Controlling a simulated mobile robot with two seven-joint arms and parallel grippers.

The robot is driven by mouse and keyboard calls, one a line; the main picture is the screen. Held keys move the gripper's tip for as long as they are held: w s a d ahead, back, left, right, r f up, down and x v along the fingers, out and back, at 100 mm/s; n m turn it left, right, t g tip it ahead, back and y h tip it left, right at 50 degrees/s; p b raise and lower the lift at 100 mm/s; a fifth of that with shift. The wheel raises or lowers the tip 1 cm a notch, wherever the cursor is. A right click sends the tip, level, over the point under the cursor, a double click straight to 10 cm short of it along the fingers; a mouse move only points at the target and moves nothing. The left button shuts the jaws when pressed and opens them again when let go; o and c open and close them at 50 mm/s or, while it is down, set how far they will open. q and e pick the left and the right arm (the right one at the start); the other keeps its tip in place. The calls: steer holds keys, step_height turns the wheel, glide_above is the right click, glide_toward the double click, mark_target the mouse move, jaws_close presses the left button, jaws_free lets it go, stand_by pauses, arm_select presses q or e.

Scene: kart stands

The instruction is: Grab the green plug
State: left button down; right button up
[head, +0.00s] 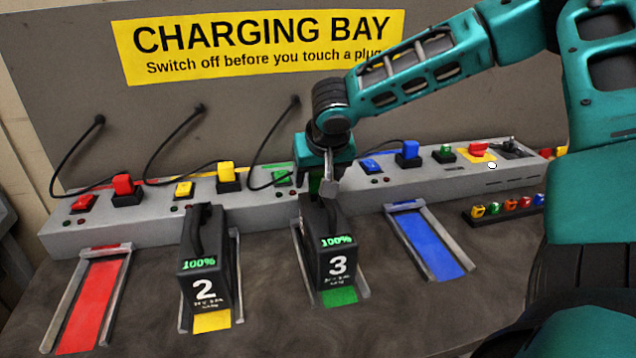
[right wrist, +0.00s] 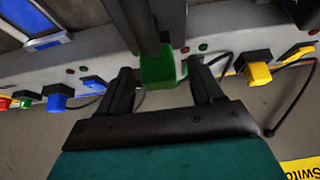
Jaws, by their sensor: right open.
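The green plug (right wrist: 158,72) sits on the grey charging strip, between the two black fingers of my right gripper (right wrist: 161,66) in the right wrist view. The fingers are apart, one on each side of it; I cannot tell whether they touch it. In the head view my right gripper (head: 322,182) hangs over the strip behind battery 3 (head: 335,262) and hides most of the plug. The green switch (head: 284,177) is just left of it. My left gripper is not in view.
Battery 2 (head: 204,270) stands on the yellow lane. The red lane (head: 92,300) and blue lane (head: 432,243) are empty. Red (head: 124,186), yellow (head: 228,177) and blue (head: 408,150) plugs stand along the strip. A rack of small coloured pieces (head: 505,209) lies at the right.

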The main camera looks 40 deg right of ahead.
steer(key=c, duration=1.1)
steer(key=shift+r, duration=0.1)
